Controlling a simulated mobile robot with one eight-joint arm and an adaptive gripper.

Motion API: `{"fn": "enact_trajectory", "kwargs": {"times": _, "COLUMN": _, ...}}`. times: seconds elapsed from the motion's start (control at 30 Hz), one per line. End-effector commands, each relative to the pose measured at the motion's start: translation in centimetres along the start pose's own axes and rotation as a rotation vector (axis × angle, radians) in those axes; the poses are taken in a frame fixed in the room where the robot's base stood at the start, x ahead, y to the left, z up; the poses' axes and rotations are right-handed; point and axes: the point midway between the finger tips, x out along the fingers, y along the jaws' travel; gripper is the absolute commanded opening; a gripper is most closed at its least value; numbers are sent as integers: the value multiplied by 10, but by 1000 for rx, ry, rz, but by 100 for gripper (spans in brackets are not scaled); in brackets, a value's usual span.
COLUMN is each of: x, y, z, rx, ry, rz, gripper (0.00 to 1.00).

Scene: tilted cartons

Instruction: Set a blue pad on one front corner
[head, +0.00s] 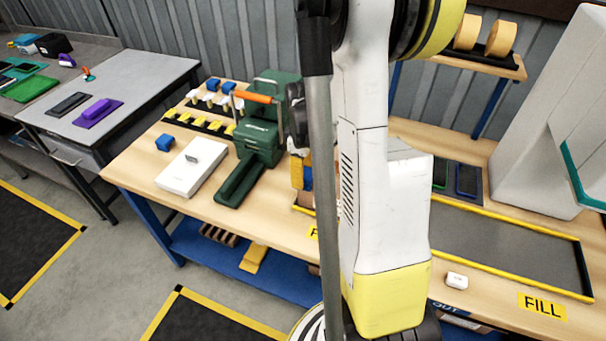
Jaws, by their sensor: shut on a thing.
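My gripper (298,168) shows only in part, left of my white arm link, with yellow at its end. It is shut on a blue pad (308,178), a small patch of which shows above the wooden bench (262,214). The link and a grey pole hide the rest, including what lies just under the pad. Another blue block (164,142) stands on the bench at the left. More blue blocks (212,85) sit at the back. I cannot make out a tilted carton or its front corners.
A green device (257,145) and a white flat box (192,168) stand on the bench's left side. A yellow-edged grey area (490,240) with a FILL label (542,307) lies right. A small white object (457,281) lies at the front. A large white housing (540,120) stands far right.

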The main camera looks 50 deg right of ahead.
Motion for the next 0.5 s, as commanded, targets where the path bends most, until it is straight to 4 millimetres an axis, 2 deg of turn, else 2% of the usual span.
{"fn": "enact_trajectory", "kwargs": {"times": 0.27, "x": 0, "y": 0, "z": 0, "rx": 0, "ry": 0, "rz": 0, "gripper": 36}}
{"fn": "enact_trajectory", "kwargs": {"times": 0.3, "x": 0, "y": 0, "z": 0, "rx": 0, "ry": 0, "rz": 0, "gripper": 54}}
{"fn": "enact_trajectory", "kwargs": {"times": 0.37, "x": 0, "y": 0, "z": 0, "rx": 0, "ry": 0, "rz": 0, "gripper": 72}}
{"fn": "enact_trajectory", "kwargs": {"times": 0.5, "x": 0, "y": 0, "z": 0, "rx": 0, "ry": 0, "rz": 0, "gripper": 72}}
